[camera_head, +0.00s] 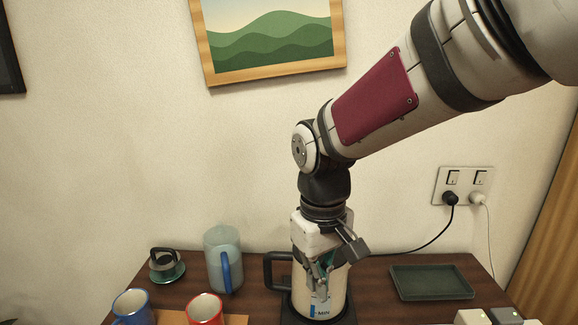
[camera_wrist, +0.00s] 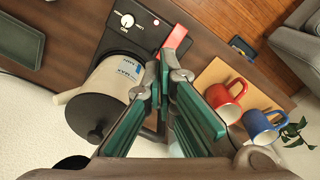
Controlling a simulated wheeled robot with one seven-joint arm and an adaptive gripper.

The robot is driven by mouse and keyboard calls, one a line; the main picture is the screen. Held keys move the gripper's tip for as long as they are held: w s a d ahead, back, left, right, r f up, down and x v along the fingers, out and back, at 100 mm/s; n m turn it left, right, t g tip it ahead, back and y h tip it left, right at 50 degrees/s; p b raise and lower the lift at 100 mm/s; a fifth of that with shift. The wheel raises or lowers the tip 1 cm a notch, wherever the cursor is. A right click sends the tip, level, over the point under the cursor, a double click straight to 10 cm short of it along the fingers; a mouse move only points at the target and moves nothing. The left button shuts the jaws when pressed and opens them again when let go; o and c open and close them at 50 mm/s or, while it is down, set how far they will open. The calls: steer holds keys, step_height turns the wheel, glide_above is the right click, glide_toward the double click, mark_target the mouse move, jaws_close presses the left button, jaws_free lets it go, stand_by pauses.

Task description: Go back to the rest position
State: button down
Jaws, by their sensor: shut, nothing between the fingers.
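My gripper (camera_head: 322,287) points straight down at the back middle of the table, in front of a cream kettle (camera_head: 300,300) with a black handle in the head view. It hides part of the kettle. I cannot tell whether they touch. In the wrist view my gripper's green-padded fingers (camera_wrist: 167,62) are together with nothing between them. The kettle (camera_wrist: 112,80) lies left of them there, its black lid (camera_wrist: 95,117) facing the camera. It stands by a black base (camera_wrist: 135,22) with a white dial and a red switch (camera_wrist: 175,38).
A blue mug (camera_head: 131,308), a red mug (camera_head: 204,309) and a pitcher (camera_head: 222,262) with a blue handle stand left. A dark lidded item (camera_head: 164,261) sits behind. A dark green tray (camera_head: 430,282) lies right. A wall socket (camera_head: 463,186) with cords is behind.

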steer(key=s+d+r+m+t, duration=0.2)
steer(key=s+d+r+m, duration=0.1)
steer(key=s+d, duration=0.4)
steer(key=s+d+r+m+t, duration=0.2)
steer(key=s+d+r+m, duration=0.1)
steer(key=s+d, duration=0.4)
steer(key=shift+s+r, duration=0.3)
steer(key=shift+s, duration=0.75)
